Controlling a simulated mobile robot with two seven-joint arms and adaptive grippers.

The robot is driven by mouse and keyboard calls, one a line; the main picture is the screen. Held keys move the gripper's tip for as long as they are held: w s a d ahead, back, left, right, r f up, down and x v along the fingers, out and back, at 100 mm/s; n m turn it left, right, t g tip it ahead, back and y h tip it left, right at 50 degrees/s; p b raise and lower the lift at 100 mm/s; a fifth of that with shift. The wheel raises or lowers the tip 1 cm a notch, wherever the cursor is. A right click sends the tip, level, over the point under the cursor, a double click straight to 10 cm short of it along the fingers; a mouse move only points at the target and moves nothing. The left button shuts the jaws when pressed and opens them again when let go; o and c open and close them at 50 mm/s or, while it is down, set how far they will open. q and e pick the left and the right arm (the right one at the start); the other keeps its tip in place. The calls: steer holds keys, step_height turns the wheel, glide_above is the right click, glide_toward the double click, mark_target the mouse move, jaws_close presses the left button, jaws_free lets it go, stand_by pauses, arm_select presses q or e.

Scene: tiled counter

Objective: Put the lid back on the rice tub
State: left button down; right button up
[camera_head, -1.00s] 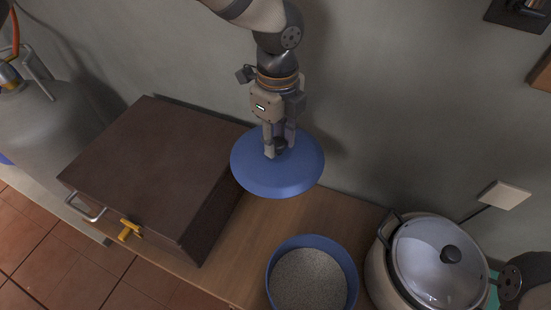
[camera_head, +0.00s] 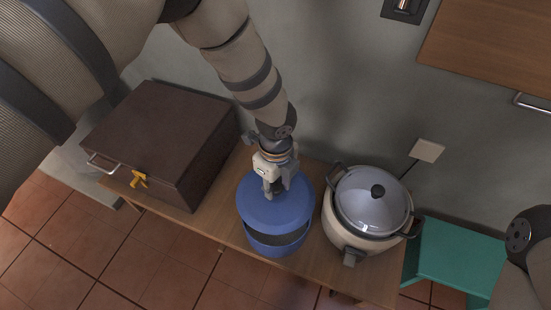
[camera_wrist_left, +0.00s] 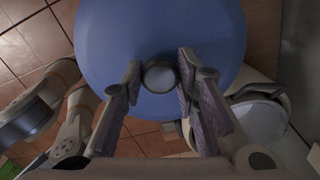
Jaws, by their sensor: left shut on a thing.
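My left gripper (camera_head: 274,190) is shut on the knob of the blue round lid (camera_head: 262,212). In the left wrist view, the fingers (camera_wrist_left: 159,80) sit either side of the grey knob, with the blue lid (camera_wrist_left: 160,25) beyond. The blue rice tub (camera_head: 277,250) stands on the wooden counter. The lid is over the tub, covering most of its mouth. A dark strip of opening shows at the tub's near side, so the lid is not flush there. Whether it touches the rim at the back cannot be told.
A cream cooker (camera_head: 340,232) with a shiny lid (camera_head: 372,202) stands close right of the tub. A brown box (camera_head: 160,140) with a yellow latch stands left. Behind is a grey wall; a teal object (camera_head: 455,255) is at right. Little counter lies before the tub.

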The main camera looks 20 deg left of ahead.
mark_target(276, 202)
arm_select(q)
steer(key=shift+s+d+f, duration=0.1)
steer(key=shift+s+d, duration=0.15)
steer(key=shift+s, duration=0.05)
steer(key=shift+s+f, duration=0.1)
steer(key=shift+f, duration=0.1)
steer(key=shift+f+b, duration=0.45)
steer(key=shift+f, duration=0.15)
step_height(276, 202, down, 5)
steer(key=b, duration=0.3)
steer(key=shift+f+b, duration=0.1)
steer(key=shift+b, duration=0.25)
arm_select(e)
steer(key=f, duration=0.1)
steer(key=s+f, duration=0.1)
steer(key=f, duration=0.1)
steer(key=shift+s+d+f+g, duration=0.1)
steer(key=shift+s+f+g, duration=0.1)
steer(key=shift+s+g, duration=0.15)
steer(key=shift+r, duration=0.15)
arm_select(q)
steer(key=shift+f, duration=0.1)
stand_by(0.3)
steer(key=c, duration=0.7)
jaws_free()
